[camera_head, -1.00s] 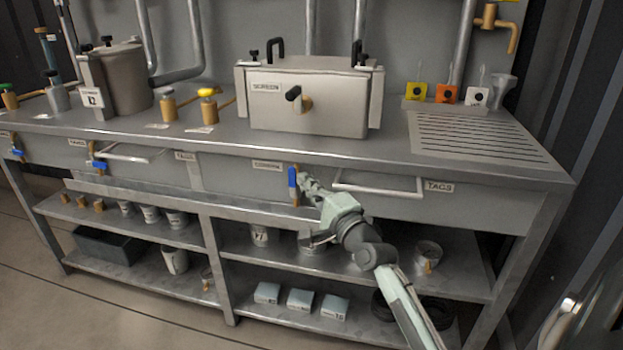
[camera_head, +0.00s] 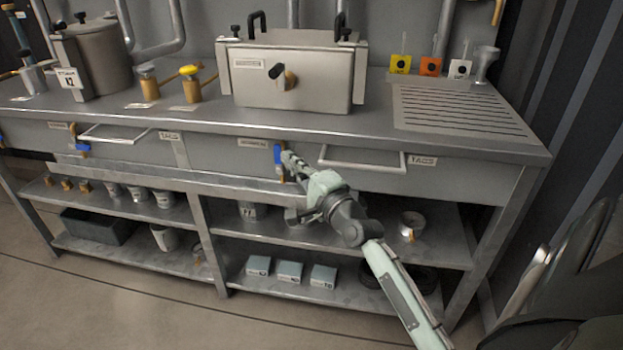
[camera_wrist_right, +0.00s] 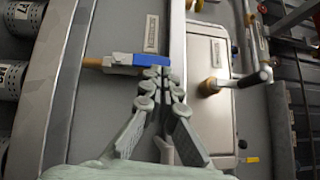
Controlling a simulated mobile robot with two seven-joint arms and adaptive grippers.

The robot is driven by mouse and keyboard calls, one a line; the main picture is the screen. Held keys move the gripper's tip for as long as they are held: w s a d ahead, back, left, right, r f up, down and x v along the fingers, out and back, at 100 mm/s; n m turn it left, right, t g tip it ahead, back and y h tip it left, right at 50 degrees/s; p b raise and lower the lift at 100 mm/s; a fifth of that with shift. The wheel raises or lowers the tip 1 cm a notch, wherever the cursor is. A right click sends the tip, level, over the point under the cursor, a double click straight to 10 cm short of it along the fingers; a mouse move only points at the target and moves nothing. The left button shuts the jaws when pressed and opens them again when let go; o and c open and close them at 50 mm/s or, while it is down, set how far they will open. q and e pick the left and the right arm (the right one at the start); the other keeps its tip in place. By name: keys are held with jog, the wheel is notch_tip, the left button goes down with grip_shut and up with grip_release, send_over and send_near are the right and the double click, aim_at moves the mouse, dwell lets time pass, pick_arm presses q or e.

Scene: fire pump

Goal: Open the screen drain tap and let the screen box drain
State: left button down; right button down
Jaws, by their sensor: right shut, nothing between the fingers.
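The screen drain tap (camera_head: 278,160) has a blue lever and hangs from the bench front beside a label. In the right wrist view the blue lever (camera_wrist_right: 135,60) lies in line with the brass pipe (camera_wrist_right: 93,62). My right gripper (camera_head: 287,156) is shut and empty, its fingertips at the lever; the right wrist view shows the closed tips (camera_wrist_right: 160,72) right beside the lever's end. I cannot tell if they touch. The grey screen box (camera_head: 290,80) stands on the bench above, with a black-handled brass fitting on its front. No water shows. My left gripper is out of view.
A drawer handle (camera_head: 362,163) sits just right of my right gripper. The shelf below holds cans and small boxes (camera_head: 290,272). A slotted drain area (camera_head: 465,112) lies at the bench's right. Another blue tap (camera_head: 83,149) is further left.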

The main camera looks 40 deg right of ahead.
jog(key=s+f, duration=0.1)
jog(key=s, duration=0.9)
jog(key=shift+s+f, duration=0.15)
jog(key=shift+s, duration=0.05)
jog(key=shift+a, duration=0.15)
